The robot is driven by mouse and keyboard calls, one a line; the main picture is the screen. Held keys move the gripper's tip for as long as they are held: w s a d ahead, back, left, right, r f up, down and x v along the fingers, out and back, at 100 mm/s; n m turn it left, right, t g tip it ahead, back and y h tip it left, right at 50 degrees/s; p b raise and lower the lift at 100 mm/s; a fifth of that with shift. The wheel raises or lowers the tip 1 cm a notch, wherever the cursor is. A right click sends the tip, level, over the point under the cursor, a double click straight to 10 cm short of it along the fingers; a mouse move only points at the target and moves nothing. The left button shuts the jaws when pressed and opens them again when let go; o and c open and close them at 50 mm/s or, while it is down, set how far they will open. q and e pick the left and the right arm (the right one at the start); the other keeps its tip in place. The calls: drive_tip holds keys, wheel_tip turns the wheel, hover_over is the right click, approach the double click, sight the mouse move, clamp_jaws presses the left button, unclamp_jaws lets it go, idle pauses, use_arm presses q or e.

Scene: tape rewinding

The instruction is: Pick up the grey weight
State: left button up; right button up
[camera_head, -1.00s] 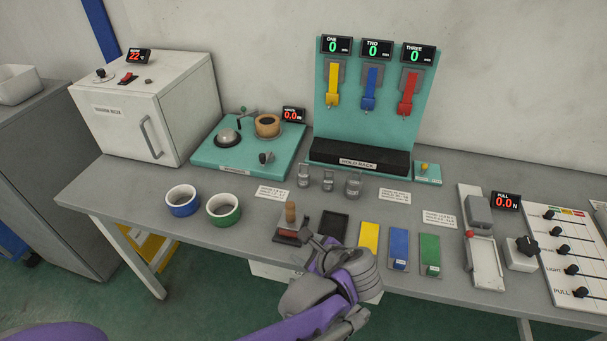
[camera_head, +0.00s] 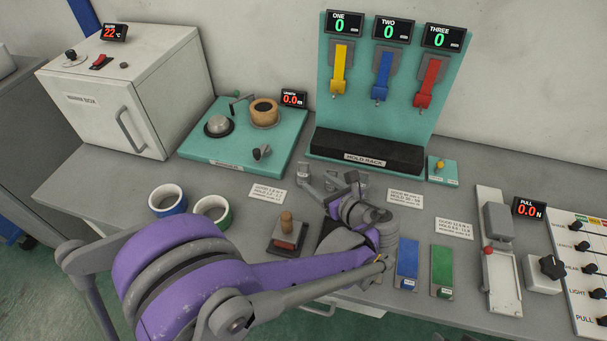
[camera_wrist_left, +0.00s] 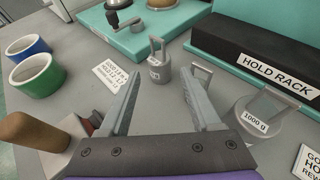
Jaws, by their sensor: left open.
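Several grey weights with loop handles stand on the bench in front of the hold rack. The leftmost weight (camera_head: 304,172) shows clear of my left gripper. In the left wrist view a small grey weight (camera_wrist_left: 157,71) stands upright beyond the gap between my fingertips. A larger weight marked 1000 g (camera_wrist_left: 258,116) stands to the right, outside the right finger. My left gripper (camera_head: 331,188) is open and empty, low over the bench near the weights; its fingers also show in the left wrist view (camera_wrist_left: 162,78). The gripper partly hides the other weights. My right gripper is not in view.
The hold rack (camera_head: 366,157) stands behind the weights. Blue (camera_head: 168,199) and green (camera_head: 212,209) tape rolls and a wooden-handled stamp (camera_head: 287,232) lie left. Printed cards (camera_head: 267,194) lie flat beside the weights. Blue (camera_head: 407,260) and green (camera_head: 442,268) pads lie front right.

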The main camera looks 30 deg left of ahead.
sight(307, 177)
use_arm(q)
drive_tip(key=x, duration=0.6)
drive_tip(key=shift+a+f, duration=0.2)
drive_tip(key=shift+f, duration=0.25)
clamp_jaws()
idle(1.0)
